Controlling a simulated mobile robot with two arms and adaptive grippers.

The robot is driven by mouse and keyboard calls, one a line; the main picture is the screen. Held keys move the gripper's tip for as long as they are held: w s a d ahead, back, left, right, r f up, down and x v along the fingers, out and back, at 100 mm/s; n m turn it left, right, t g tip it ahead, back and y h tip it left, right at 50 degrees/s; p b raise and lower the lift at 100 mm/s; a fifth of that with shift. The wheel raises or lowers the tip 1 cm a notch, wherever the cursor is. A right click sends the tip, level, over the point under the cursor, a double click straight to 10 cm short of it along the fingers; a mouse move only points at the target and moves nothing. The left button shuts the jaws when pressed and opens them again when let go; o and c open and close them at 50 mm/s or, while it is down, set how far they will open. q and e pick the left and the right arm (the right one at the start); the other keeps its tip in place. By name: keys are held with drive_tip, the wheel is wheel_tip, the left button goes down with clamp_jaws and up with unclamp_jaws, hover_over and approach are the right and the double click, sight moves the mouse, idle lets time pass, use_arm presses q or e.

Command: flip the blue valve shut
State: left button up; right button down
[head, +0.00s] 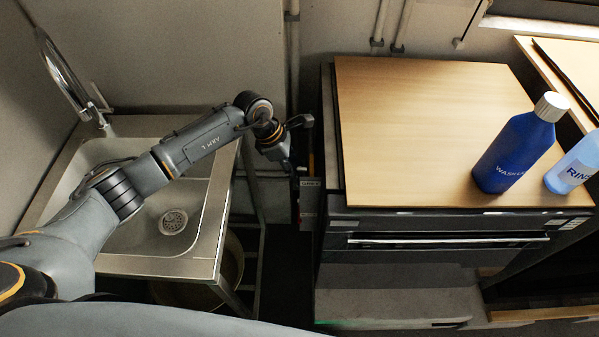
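My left gripper (300,144) is in the gap between the sink and the oven. Its two fingers are spread apart, and I see nothing held between them. I cannot make out the blue valve; the gripper and the dark gap may hide it. My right gripper is not in view.
A steel sink (150,262) with a curved tap (62,72) stands at left. A dark oven (430,250) under a wooden top (410,120) stands at right. A dark blue bottle (515,150) and a light blue bottle (577,165) stand at right. Pipes (291,45) run down the wall.

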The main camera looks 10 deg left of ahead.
use_arm(q)
drive_tip(key=v, duration=0.8)
drive_tip(key=shift+r, duration=0.3)
drive_tip(key=shift+a+r, duration=0.1)
